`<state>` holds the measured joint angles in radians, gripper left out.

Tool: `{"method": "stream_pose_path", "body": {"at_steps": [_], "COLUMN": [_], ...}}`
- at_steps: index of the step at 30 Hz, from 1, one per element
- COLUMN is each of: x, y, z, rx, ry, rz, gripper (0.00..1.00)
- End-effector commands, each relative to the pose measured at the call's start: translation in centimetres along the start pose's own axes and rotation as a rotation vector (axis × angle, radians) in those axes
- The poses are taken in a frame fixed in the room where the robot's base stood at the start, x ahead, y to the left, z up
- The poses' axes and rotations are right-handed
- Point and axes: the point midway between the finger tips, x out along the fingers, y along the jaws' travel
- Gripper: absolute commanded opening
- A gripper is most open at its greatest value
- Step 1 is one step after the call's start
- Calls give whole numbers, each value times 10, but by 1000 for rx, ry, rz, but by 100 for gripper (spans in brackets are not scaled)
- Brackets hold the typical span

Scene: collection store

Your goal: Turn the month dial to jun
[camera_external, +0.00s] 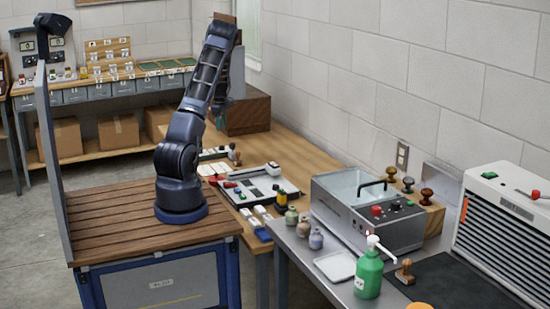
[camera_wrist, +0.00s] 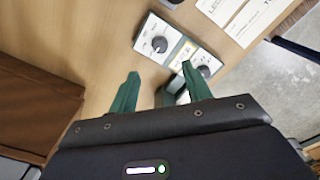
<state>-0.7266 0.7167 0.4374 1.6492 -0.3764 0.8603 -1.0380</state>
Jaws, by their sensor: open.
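A pale dial unit (camera_wrist: 182,52) lies on the wooden bench in the wrist view. It has one dark round knob (camera_wrist: 159,44) at its left end and another (camera_wrist: 204,71) at its right end, with a small display between them. The lettering is too small to tell which is the month dial or where it points. My gripper (camera_wrist: 160,84) has two green fingers spread apart with nothing between them. The right finger overlaps part of the unit. In the external view my gripper (camera_external: 221,113) hangs above the bench, and the unit (camera_external: 214,154) is partly hidden behind my arm.
A brown box (camera_external: 247,112) stands at the bench's back, and shows at left in the wrist view (camera_wrist: 35,105). White printed cards (camera_wrist: 235,15) lie beside the unit. A flat panel with a lever (camera_external: 262,187) and small jars (camera_external: 303,227) are nearer the camera. Bare wood (camera_external: 285,150) lies right of the unit.

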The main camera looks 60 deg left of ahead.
Motion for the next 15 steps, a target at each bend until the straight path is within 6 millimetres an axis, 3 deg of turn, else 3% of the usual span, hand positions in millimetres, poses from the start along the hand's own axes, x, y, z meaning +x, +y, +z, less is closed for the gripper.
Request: {"method": "stream_pose_path", "body": {"at_steps": [5,15], "x": [15,72], "y": [0,0], "z": [-1,0], "rx": [-2,-1], "ry": [1,0], "rz": [-2,-3], "gripper": [49,49]}}
